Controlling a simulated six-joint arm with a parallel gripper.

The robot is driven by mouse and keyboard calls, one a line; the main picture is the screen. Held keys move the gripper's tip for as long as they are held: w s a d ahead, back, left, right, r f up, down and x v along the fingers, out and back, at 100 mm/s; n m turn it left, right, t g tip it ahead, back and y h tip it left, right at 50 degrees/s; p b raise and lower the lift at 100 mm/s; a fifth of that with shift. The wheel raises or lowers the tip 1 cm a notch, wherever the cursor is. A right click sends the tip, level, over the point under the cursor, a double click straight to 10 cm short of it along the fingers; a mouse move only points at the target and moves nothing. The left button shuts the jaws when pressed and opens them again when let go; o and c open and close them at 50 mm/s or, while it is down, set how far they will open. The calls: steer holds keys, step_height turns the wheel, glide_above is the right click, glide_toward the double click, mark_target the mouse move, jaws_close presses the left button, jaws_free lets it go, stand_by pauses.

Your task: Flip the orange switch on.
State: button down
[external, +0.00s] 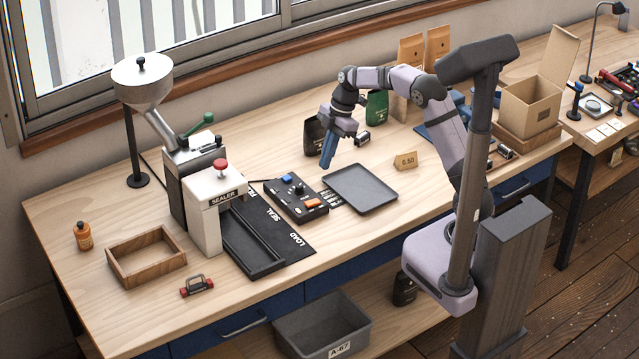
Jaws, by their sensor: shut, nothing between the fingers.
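A dark control box (283,204) lies on the bench beside the sealer. The orange switch (313,203) is on its near right part; its on or off position is too small to tell. A blue switch (287,178) sits at the far end of the same box, with small dark knobs between. My gripper (327,165) points down with its blue fingers shut and empty. It appears above the bench, up and to the right of the control box in the picture, apart from the orange switch.
A dark tray (360,188) lies right of the control box. The white sealer (212,200) with a red knob stands left, by a black mat (290,238). Dark and green pouches (377,108) stand behind my gripper.

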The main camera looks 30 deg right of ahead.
steer(key=shift+d+v, duration=0.25)
steer(key=shift+v, duration=1.25)
steer(key=shift+f, duration=0.1)
